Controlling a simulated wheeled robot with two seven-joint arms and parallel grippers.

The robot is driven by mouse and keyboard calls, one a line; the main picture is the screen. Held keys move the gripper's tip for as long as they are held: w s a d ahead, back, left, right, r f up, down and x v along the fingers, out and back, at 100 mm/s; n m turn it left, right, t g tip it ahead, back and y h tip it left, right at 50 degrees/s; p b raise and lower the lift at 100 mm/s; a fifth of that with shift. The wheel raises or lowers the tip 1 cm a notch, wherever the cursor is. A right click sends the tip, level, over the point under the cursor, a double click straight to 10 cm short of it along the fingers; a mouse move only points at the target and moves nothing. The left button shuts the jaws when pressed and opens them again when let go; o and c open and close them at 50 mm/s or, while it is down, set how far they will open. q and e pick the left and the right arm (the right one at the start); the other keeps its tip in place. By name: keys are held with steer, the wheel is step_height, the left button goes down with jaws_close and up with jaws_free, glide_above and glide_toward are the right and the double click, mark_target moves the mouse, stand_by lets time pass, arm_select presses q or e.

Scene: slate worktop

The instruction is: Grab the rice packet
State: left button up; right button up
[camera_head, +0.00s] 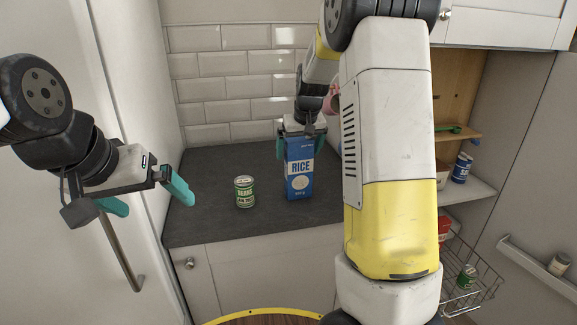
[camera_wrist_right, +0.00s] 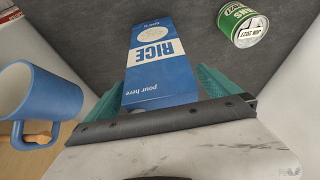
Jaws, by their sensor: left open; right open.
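The rice packet (camera_head: 299,172) is a blue and white box standing upright on the slate worktop (camera_head: 215,212). It also shows in the right wrist view (camera_wrist_right: 155,62). My right gripper (camera_head: 301,146) is over the top of the packet. Its teal fingers are apart, one on each side of the packet's upper end; whether they touch it I cannot tell. My left gripper (camera_head: 146,200) is open and empty at the left, away from the packet, in front of the white door.
A green beans can (camera_head: 244,192) stands on the worktop left of the packet and also shows in the right wrist view (camera_wrist_right: 243,25). A blue mug (camera_wrist_right: 40,98) shows in the right wrist view. A wire basket (camera_head: 470,275) and shelves are at right. The worktop's left part is clear.

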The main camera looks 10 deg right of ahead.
steer(key=c, duration=1.9)
steer(key=shift+c, duration=0.6)
steer(key=shift+r, duration=0.15)
